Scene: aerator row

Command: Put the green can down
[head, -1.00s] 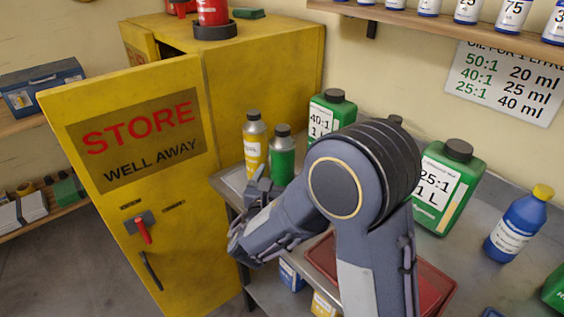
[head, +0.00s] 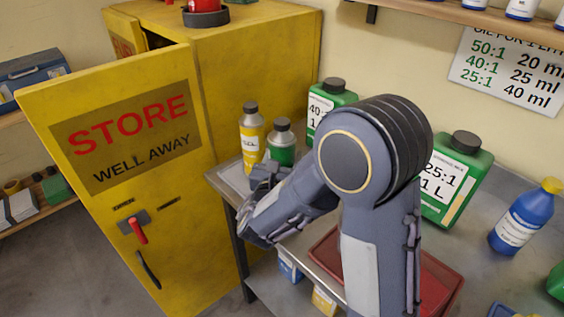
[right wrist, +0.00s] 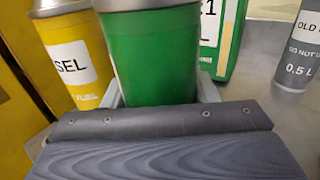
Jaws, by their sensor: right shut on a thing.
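The green can (head: 281,152), with a grey cap, stands upright beside a yellow can (head: 251,135) at the left end of the metal bench. My right gripper (head: 267,174) is at its lower part. In the right wrist view the green can (right wrist: 150,58) fills the space between the two fingers, which are shut on it. Its base is hidden behind the gripper, so I cannot tell whether it touches the surface below. The yellow can (right wrist: 72,58) is close to its left. My left gripper is not in view.
A green 40:1 jug (head: 331,104) stands behind the can. A green 25:1 jug (head: 455,180), a blue bottle (head: 520,218) and a red tray (head: 437,282) are farther right. The yellow store cabinet's open door (head: 110,190) is at the left. A grey bottle (right wrist: 298,55) shows in the wrist view.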

